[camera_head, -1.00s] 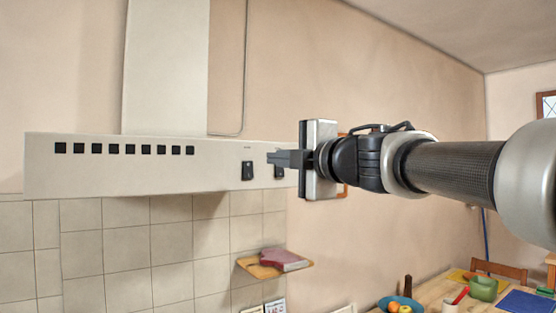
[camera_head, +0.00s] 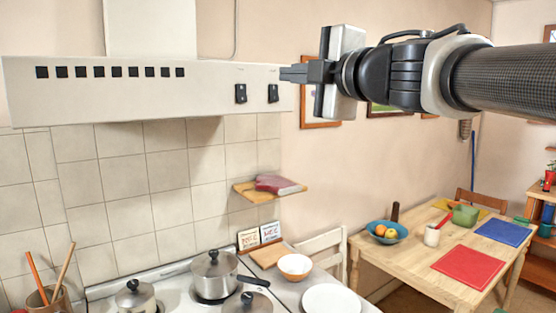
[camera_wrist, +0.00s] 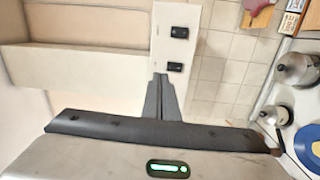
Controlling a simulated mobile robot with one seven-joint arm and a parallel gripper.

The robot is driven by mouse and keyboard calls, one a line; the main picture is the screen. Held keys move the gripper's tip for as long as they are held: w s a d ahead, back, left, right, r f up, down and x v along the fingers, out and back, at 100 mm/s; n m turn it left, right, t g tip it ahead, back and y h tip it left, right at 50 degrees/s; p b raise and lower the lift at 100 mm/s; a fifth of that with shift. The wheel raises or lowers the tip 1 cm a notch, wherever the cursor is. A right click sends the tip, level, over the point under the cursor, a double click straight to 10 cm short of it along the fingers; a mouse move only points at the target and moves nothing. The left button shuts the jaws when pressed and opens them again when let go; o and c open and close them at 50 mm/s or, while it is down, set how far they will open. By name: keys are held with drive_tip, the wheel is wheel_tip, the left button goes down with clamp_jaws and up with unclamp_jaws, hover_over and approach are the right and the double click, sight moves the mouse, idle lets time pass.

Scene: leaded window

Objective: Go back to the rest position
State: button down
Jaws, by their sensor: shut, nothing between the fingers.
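My gripper (camera_head: 294,73) is shut and empty. In the head view it points left, with its tips close to the right end of the range hood (camera_head: 150,86). I cannot tell whether the tips touch it. The hood front carries a row of dark squares and two black switches (camera_head: 241,93). In the wrist view the shut fingers (camera_wrist: 161,84) lie just below the two switches (camera_wrist: 175,67) on the pale hood panel.
Below the hood are a stove with steel pots (camera_head: 214,274), a white plate (camera_head: 331,299) and a bowl (camera_head: 295,267). A small wooden shelf (camera_head: 245,190) holds a reddish item. A table (camera_head: 420,262) stands at the right. The space between arm and table is clear.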

drive_tip(key=s+d+f+m+t+h, duration=0.1)
drive_tip(key=d+f+m+h, duration=0.2)
drive_tip(key=d+m+h, duration=0.25)
drive_tip(key=s+d+f+m+t+h, duration=0.1)
drive_tip(key=d+f+m+h, duration=0.3)
drive_tip(key=d+m, duration=0.3)
drive_tip(key=s+d+f+m+g+h, duration=0.1)
drive_tip(key=s+d+f+m+g, duration=0.15)
drive_tip(key=f, duration=0.25)
drive_tip(key=s+d+f+m+g+h, duration=0.1)
drive_tip(key=s+f+m, duration=0.15)
drive_tip(key=f, duration=0.25)
drive_tip(key=s+a+f+m+g, duration=0.1)
drive_tip(key=s+f+m+g, duration=0.1)
drive_tip(key=s+f, duration=0.3)
drive_tip(key=s+a+f+m+g+y, duration=0.1)
drive_tip(key=s+f+g, duration=0.3)
drive_tip(key=f, duration=0.5)
drive_tip(key=s+a+f+m+g+y, duration=0.1)
drive_tip(key=s+a+f+m+g, duration=0.1)
drive_tip(key=s+f, duration=0.5)
drive_tip(key=shift+s+a+f+m+g, duration=0.35)
drive_tip(key=shift+s+m+g, duration=0.1)
drive_tip(key=shift+s+m, duration=0.1)
